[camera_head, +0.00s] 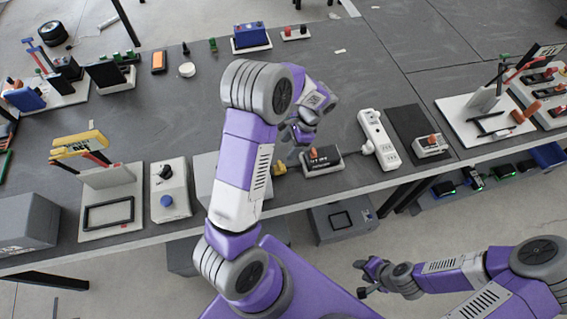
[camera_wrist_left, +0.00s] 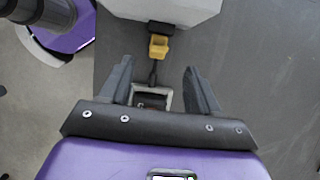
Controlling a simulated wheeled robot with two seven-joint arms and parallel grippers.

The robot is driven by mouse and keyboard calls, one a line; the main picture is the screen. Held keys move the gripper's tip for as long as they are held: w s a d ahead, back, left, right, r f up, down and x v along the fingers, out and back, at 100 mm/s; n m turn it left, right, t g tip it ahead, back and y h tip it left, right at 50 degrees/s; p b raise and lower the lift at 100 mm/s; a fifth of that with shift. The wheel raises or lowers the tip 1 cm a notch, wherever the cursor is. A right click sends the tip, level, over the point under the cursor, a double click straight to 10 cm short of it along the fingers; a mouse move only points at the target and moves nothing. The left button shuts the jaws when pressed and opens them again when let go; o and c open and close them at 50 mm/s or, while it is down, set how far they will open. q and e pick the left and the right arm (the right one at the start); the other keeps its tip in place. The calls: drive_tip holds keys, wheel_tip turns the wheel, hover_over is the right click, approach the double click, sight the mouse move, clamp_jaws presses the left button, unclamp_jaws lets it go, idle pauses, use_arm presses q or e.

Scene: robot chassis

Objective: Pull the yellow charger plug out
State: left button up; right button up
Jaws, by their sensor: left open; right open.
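The yellow charger plug (camera_wrist_left: 158,46) shows in the left wrist view, just beyond the fingertips. Its far end meets a black piece at the edge of a white box (camera_wrist_left: 160,8), and a dark cord runs from it toward my gripper. In the head view a small yellow piece (camera_head: 280,168) lies on the table beside my left arm. My left gripper (camera_wrist_left: 158,66) is open, its two fingers spread to either side of the cord, with nothing held. In the head view my left gripper (camera_head: 300,134) is partly hidden by its wrist. My right gripper (camera_head: 368,276) is open and empty, off the table's front edge.
A black box with an orange switch (camera_head: 322,160) and a white power strip (camera_head: 379,140) stand right of my left gripper. A grey-white box with knobs (camera_head: 168,188) stands left of my arm. The grey table (camera_head: 385,50) has free room behind.

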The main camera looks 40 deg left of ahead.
sight(281, 163)
use_arm(q)
drive_tip(key=b+x, duration=0.1)
drive_tip(key=x, duration=0.5)
drive_tip(key=b+x, duration=0.1)
drive_tip(key=x, duration=0.2)
drive_tip(key=shift+w+d+f+b, duration=0.1)
drive_tip(key=shift+w+f+b, duration=0.2)
drive_tip(key=shift+f, duration=0.2)
clamp_jaws()
